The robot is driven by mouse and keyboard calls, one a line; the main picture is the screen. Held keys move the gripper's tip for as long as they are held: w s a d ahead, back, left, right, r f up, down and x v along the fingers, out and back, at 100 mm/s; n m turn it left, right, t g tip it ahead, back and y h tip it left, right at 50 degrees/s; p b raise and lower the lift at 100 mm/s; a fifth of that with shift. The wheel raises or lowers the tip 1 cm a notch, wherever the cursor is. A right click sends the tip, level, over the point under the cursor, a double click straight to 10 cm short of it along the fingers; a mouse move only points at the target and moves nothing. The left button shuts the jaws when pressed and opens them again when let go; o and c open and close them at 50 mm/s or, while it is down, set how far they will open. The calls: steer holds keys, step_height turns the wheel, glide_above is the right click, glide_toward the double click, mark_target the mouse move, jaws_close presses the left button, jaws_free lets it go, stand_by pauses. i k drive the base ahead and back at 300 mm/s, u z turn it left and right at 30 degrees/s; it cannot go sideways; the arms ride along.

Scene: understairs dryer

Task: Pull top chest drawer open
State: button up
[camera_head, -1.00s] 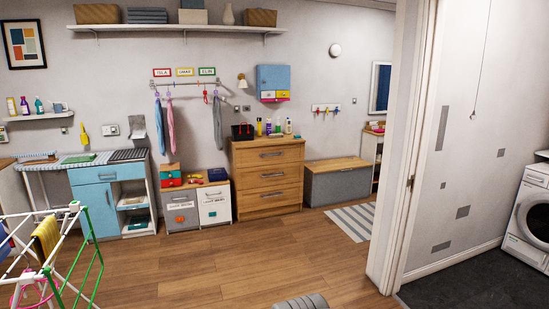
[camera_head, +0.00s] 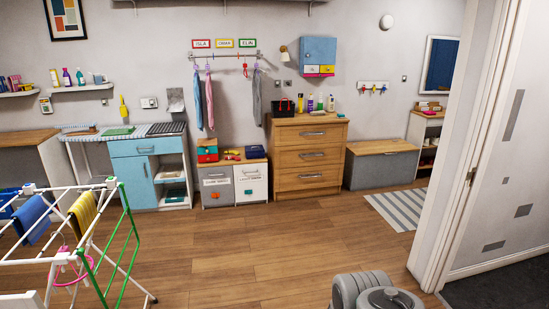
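The wooden chest of drawers (camera_head: 309,166) stands against the back wall, right of the middle. Its top drawer (camera_head: 290,134) is closed, flush with the front, and has a grey bar handle (camera_head: 312,133). Two more closed drawers with similar handles are below it. Grey rounded parts at the bottom right edge look like links of my own arm. My gripper and its fingers are not in view. The chest is across the room, with nothing of mine near it.
A drying rack (camera_head: 90,235) stands at the front left. Low grey and white cabinets (camera_head: 234,183) are left of the chest; a storage bench (camera_head: 381,165) is right of it. A striped rug (camera_head: 400,209) and a door frame (camera_head: 466,165) are at the right. The wooden floor before the chest is clear.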

mark_target(307, 129)
steer(key=z, duration=0.5)
steer(key=i, duration=5.15)
steer(key=u, duration=1)
steer(key=i, duration=1.1)
steer(key=u, duration=0.25)
